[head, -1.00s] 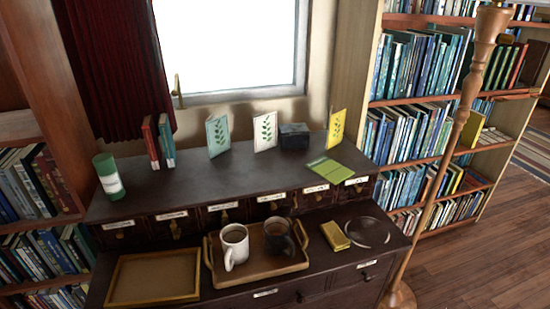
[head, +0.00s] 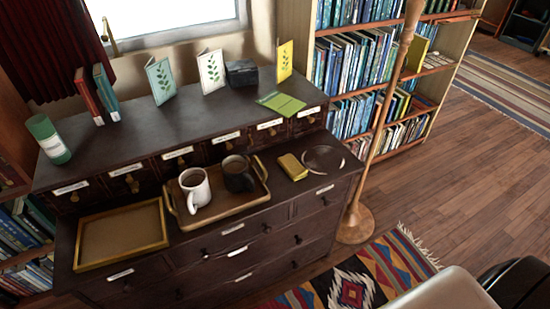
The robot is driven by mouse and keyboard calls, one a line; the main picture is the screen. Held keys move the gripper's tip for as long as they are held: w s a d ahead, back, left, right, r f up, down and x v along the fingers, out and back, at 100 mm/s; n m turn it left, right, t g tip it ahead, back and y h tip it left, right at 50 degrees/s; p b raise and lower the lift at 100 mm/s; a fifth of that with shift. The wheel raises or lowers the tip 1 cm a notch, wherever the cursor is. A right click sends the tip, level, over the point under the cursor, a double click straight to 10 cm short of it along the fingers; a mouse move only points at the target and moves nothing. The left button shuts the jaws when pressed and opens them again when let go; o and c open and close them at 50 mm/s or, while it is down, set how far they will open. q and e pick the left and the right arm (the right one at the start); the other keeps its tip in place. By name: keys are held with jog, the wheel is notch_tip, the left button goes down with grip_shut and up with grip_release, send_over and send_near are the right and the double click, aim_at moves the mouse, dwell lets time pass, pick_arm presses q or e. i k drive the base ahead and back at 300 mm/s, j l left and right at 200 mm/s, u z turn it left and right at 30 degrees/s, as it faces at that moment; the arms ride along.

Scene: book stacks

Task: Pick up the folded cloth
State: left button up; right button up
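Two items could be the folded cloth, and I cannot tell which is. One is a flat light-green folded piece (head: 281,104) on the upper top of the dark cabinet, near its right end. The other is a small yellow block-like piece (head: 291,167) on the lower ledge, between the wooden tray and a round glass dish. Neither of my grippers is in view.
The wooden tray (head: 256,197) holds a white mug (head: 195,189) and a dark mug (head: 238,174). An empty shallow tray (head: 122,235) lies left. A glass dish (head: 323,158) sits right. A wooden pole stand (head: 357,224) rises beside the cabinet (head: 231,265). Floor at right is open.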

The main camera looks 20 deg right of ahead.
aim_at(288, 163)
jog(key=u, duration=3.9)
jog(key=j+z, duration=0.1)
jog(key=z, duration=4.6)
jog(key=i+j+z, duration=0.2)
jog(key=z, duration=0.2)
jog(key=i+j+z, duration=0.4)
jog(key=k+l, duration=0.1)
